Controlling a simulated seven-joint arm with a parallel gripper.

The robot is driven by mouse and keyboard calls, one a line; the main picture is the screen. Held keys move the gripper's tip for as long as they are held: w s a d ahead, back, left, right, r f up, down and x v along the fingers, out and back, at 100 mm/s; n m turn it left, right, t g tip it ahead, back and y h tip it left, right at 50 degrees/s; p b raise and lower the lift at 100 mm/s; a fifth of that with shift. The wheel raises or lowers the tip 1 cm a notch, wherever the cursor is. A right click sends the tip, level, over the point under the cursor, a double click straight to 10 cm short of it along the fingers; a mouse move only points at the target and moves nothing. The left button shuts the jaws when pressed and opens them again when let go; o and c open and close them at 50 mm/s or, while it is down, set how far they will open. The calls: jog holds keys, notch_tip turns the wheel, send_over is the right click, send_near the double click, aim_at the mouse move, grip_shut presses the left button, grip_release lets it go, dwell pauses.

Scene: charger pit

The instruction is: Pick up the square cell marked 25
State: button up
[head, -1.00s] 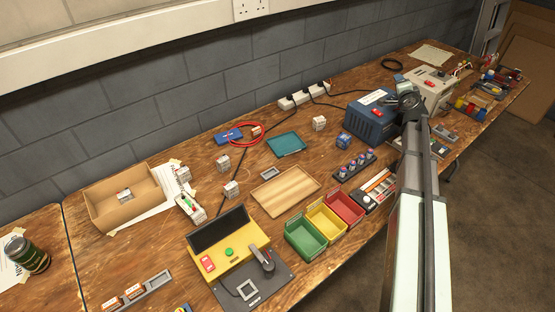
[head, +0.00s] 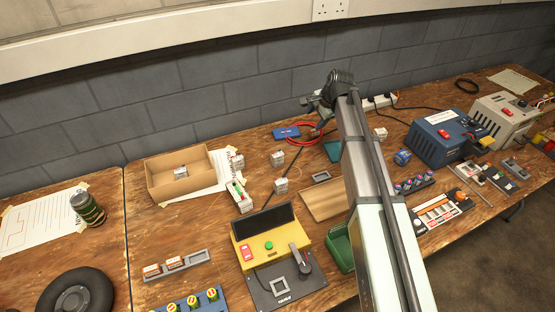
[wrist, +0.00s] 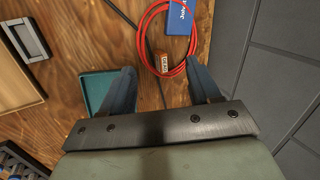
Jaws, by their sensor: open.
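Several small white square cells stand on the bench in the head view: one near the taped paper (head: 236,161), one beside it (head: 277,159), one closer to the yellow tester (head: 281,186), and one behind my arm to the right (head: 381,134). Another cell (head: 181,173) lies in the cardboard box. Their numbers are too small to read, so I cannot tell which is 25. My gripper (head: 318,102) is above the back of the bench. In the wrist view my gripper (wrist: 160,68) is open and empty, with a small orange-and-white cell (wrist: 165,62) below, inside the red cable loop.
The red cable (wrist: 141,28) and blue case (wrist: 181,17) lie below my gripper, near the wall. A teal tray (wrist: 97,88) is beside them. The yellow tester (head: 258,246) stands at front.

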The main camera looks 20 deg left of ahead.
aim_at(277, 154)
jog(key=s+a+r+g+h, duration=0.1)
jog(key=s+a+g+h, duration=0.25)
jog(key=s+a, duration=0.8)
jog(key=shift+t+h, duration=0.25)
jog(key=shift+h, duration=0.1)
jog(key=f, duration=0.2)
jog(key=s+d+f, duration=0.1)
jog(key=f, duration=0.5)
jog(key=shift+s+d+f, duration=0.1)
jog(key=shift+s+d, duration=0.05)
jog(key=shift+d, duration=0.15)
jog(key=shift+w+f, duration=0.15)
jog(key=shift+f, duration=1.25)
jog(key=shift+w+f, duration=0.15)
jog(key=shift+f, duration=1.2)
jog(key=shift+c, duration=0.2)
jog(key=c, duration=1.1)
